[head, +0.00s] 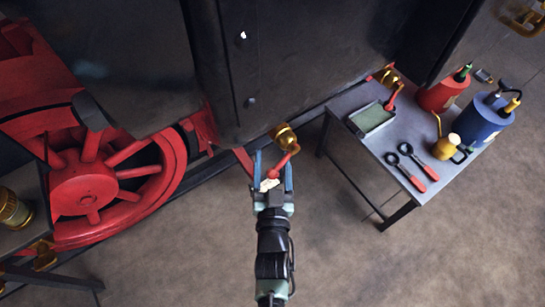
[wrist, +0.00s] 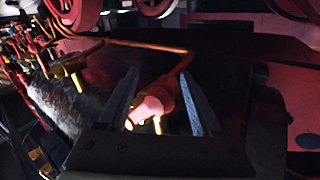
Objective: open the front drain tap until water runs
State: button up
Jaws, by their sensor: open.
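A brass drain tap (head: 285,136) with a red lever (head: 281,164) sits low on the locomotive's side, just beyond my gripper. My gripper (head: 272,157) is open, and its two fingers lie on either side of the red lever. In the wrist view the lever (wrist: 150,108) shows pinkish-red between the fingers of my gripper (wrist: 163,82). I cannot tell whether a finger touches it. A second brass tap (head: 390,77) with a red lever (head: 393,97) sits farther right along the frame. No running water shows at either tap.
A grey table (head: 375,160) stands right of my gripper, with a tray (head: 371,118), two red-handled tools (head: 412,168), a brass oil can (head: 445,148), a red can (head: 440,95) and a blue can (head: 482,120). A red wheel (head: 90,185) is at left. The floor in front is clear.

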jog(key=shift+w, duration=0.15)
grip_shut()
dwell(0.4)
dwell(1.0)
